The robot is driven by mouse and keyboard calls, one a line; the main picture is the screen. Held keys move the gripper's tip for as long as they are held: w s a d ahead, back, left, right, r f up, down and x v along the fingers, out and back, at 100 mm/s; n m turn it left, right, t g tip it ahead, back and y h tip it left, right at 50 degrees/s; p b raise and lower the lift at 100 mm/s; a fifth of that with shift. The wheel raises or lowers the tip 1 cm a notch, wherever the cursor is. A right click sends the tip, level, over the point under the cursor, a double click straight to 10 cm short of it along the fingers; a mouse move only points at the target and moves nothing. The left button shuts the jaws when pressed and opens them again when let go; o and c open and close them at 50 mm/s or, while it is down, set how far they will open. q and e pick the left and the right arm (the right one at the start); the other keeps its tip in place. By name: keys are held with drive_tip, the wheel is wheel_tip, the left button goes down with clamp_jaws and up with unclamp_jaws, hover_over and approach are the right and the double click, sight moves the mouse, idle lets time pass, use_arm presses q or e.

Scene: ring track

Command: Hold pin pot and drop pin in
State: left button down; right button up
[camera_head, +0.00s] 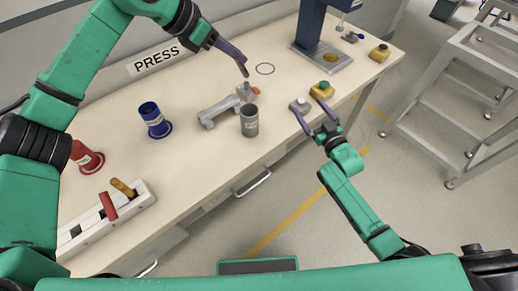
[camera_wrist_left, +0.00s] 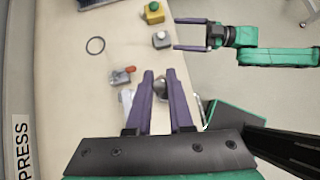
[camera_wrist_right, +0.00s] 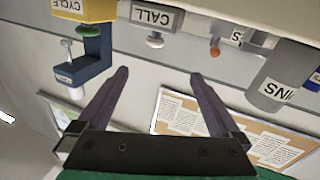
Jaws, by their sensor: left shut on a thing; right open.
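The grey pin pot (camera_head: 249,122) stands upright near the table's front edge, beside a grey fixture. Its PINS label shows in the right wrist view (camera_wrist_right: 270,92). My left gripper (camera_head: 244,74) is above the table, just behind and above the pot. It is shut on a small grey pin (camera_wrist_left: 160,87), seen between its purple fingers in the left wrist view; the pin's shape is unclear and partly hidden. My right gripper (camera_head: 318,134) is open and empty, off the table's front edge to the right of the pot and apart from it.
A grey call button (camera_head: 299,105) and a yellow box with green button (camera_head: 322,91) are near the right gripper.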

drive_tip(key=s+a+f+m+t, duration=0.1)
drive_tip(key=s+a, duration=0.6)
drive_tip(key=a, duration=0.2)
drive_tip(key=m+h, duration=0.2)
drive_tip(key=h, duration=0.1)
approach(252, 126)
drive_tip(key=shift+g, duration=0.3)
drive_tip(key=w, duration=0.4)
drive_tip(key=w+a, duration=0.1)
drive_tip(key=w, duration=0.3)
drive_tip(key=w+a, duration=0.1)
drive_tip(key=w, duration=0.3)
drive_tip(key=shift+w+a+r, duration=0.15)
drive_tip(key=shift+w+a, duration=0.05)
drive_tip(key=shift+w, duration=0.1)
drive_tip(key=shift+c, duration=0.3)
drive_tip(key=c, duration=1.3)
